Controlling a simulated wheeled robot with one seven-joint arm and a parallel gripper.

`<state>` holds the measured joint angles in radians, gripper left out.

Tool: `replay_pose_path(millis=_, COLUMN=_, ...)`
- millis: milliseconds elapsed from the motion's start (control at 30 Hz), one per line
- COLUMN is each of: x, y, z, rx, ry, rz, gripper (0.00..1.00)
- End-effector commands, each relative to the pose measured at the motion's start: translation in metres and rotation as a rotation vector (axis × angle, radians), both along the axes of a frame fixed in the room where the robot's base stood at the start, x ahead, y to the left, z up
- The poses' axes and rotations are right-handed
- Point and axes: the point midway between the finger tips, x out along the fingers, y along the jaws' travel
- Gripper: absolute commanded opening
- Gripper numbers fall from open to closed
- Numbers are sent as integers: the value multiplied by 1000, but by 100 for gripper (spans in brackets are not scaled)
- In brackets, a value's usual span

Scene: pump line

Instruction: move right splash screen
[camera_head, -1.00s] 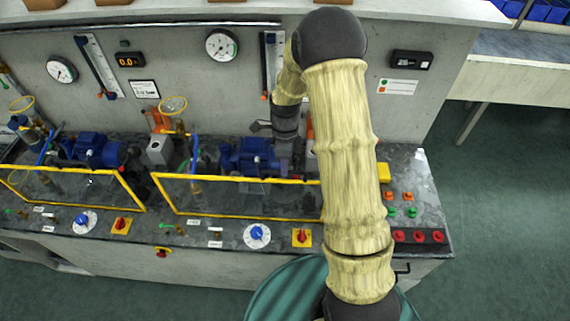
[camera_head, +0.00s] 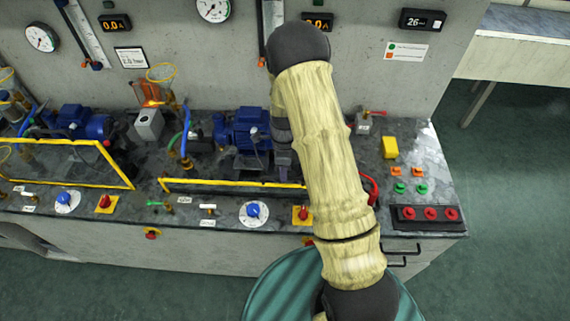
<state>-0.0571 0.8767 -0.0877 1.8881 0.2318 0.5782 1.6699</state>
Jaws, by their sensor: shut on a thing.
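The right splash screen (camera_head: 230,186) is a yellow-edged panel in front of the right blue pump (camera_head: 243,130). It shows as a narrow, nearly flat yellow strip along the bench front, and its right end runs behind my arm. The left splash screen (camera_head: 70,143) stands upright with its clear pane in a yellow frame. My gripper (camera_head: 287,163) points down near the right end of the right screen, shut on it. My forearm hides the fingertips and the exact contact.
Knobs and switches, including a blue dial (camera_head: 253,211), line the bench front. A red button panel (camera_head: 430,214) and a yellow block (camera_head: 390,148) are at the right. A wall with gauges stands behind. Floor is open to the right.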

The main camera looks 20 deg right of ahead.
Motion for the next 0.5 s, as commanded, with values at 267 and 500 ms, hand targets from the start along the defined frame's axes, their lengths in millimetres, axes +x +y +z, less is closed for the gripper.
replay_pose_path(millis=267, x=-1, y=0, z=-63, rx=-1, ry=3, rz=1, gripper=0)
replay_pose_path(millis=500, x=-1, y=0, z=-76, rx=0, ry=1, rz=1, gripper=0)
